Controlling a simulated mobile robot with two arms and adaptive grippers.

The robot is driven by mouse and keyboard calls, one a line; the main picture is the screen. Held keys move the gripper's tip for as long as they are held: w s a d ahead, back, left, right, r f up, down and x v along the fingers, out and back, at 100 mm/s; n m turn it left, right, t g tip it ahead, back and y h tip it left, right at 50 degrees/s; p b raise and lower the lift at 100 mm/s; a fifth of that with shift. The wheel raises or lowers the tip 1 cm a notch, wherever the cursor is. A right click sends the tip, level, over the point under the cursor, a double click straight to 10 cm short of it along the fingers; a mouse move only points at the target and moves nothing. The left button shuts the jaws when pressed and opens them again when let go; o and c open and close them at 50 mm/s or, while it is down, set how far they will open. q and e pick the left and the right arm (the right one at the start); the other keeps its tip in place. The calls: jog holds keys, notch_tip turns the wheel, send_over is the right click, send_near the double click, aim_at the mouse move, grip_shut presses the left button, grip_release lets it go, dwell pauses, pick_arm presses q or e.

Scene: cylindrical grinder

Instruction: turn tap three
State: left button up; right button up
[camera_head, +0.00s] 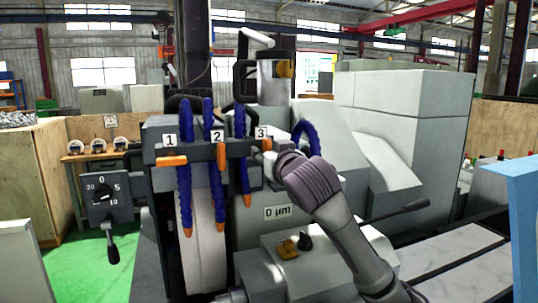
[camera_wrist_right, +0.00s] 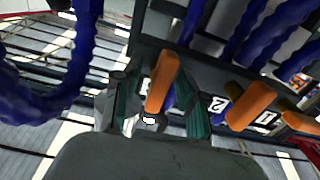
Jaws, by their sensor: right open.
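Tap three's orange handle (camera_head: 266,145) shows under the "3" label (camera_head: 261,132) on the dark manifold, partly hidden by my right gripper. In the right wrist view this orange handle (camera_wrist_right: 162,82) stands between the two dark green finger pads of my right gripper (camera_wrist_right: 160,105). The fingers are open, one on each side of the handle; I cannot tell whether either touches it. In the head view my right gripper (camera_head: 267,160) reaches the manifold from the right. My left gripper is not in view.
Tap two's orange handle (camera_head: 221,156) hangs upright, and tap one's orange handle (camera_head: 172,160) lies level. Blue coolant hoses (camera_head: 184,190) with orange tips hang close by. A dial box (camera_head: 103,196) with a lever is at left. A "0 µm" display (camera_head: 278,212) sits below.

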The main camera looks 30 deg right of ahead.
jog(key=v, duration=1.2)
